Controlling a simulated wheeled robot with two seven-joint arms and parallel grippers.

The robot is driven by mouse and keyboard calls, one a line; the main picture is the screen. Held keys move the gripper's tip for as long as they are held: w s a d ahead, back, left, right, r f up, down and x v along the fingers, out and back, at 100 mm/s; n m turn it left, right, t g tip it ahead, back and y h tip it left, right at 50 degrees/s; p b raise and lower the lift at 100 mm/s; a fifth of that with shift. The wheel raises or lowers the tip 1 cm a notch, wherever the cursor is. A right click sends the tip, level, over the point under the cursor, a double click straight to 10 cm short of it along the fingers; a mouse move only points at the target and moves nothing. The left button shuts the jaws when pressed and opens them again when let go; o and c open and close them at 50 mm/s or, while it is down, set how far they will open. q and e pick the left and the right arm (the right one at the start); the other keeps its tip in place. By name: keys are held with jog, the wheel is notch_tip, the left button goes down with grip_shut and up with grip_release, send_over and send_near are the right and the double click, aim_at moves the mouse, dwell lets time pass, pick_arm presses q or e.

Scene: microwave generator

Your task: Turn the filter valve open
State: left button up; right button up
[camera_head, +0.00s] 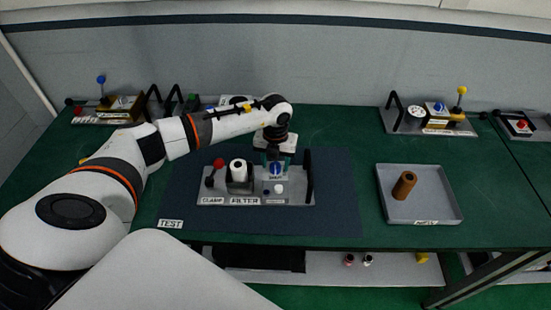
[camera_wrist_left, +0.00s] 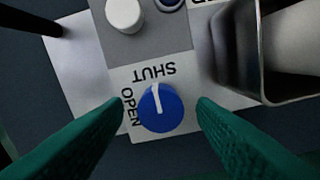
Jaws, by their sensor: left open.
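The filter valve is a round blue knob (camera_head: 275,170) on a grey panel at the middle of the table. In the left wrist view the knob (camera_wrist_left: 165,113) carries a white pointer line aimed toward the printed word SHUT. The word OPEN is printed beside it, to the left in that view. My left gripper (camera_head: 274,156) is over the knob. In the left wrist view its green fingers (camera_wrist_left: 160,103) are open, one on each side of the knob, with visible gaps. My right gripper is not in view.
On the panel, left of the knob, are a white filter cylinder (camera_head: 238,168) and a red-knobbed clamp lever (camera_head: 218,163). A black handle (camera_head: 309,176) stands at the right. A grey tray (camera_head: 435,205) holds a brown cylinder (camera_head: 404,185). Other panels line the back.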

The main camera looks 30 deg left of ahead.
pick_arm(q)
jog(key=shift+f, duration=0.25)
jog(key=shift+c, duration=0.2)
jog(key=c, duration=0.9)
jog(key=shift+c, duration=0.2)
